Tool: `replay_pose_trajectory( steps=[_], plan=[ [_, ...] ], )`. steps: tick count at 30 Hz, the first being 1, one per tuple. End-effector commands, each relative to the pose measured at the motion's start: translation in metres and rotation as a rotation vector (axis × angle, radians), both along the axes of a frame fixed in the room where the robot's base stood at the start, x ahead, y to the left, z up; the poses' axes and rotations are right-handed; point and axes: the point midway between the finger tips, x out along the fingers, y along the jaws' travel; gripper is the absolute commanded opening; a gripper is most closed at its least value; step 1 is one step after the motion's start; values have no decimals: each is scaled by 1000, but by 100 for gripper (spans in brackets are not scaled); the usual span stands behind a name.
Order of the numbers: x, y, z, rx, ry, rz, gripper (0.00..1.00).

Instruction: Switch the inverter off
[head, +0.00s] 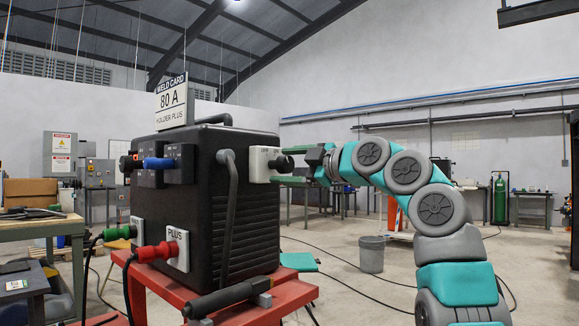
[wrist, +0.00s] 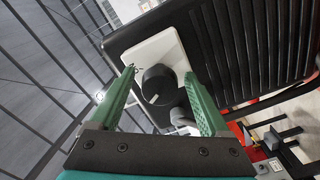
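The inverter (head: 250,215) is a black ribbed box on a red cart. A white switch plate (head: 258,170) with small lettering sits on its right side and carries a black rotary knob (head: 284,163). In the wrist view the knob (wrist: 158,84) shows a short white mark near its lower edge, and the plate (wrist: 165,48) is behind it. My gripper (head: 292,165) is at the knob. Its green fingers are open, one on each side of the knob in the wrist view (wrist: 160,76), with gaps visible. The lettering is too small to read surely.
A weld card (head: 171,102) stands on top of the inverter. A grey handle or cable (head: 229,205) runs down its front, near the switch. Red (head: 158,252) and green (head: 118,232) cable plugs are at the left. A grey bucket (head: 371,254) stands on the open floor behind.

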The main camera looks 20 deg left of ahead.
Motion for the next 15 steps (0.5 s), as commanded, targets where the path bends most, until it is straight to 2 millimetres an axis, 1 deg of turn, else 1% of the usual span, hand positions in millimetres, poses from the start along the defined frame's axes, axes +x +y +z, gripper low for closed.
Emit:
replay_pose_trajectory(
  steps=[3, 8, 15],
  plan=[
    [0, 0, 0, 0, 1, 0, 81],
    [0, 0, 0, 0, 1, 0, 99],
    [0, 0, 0, 1, 1, 1, 100]
  ],
)
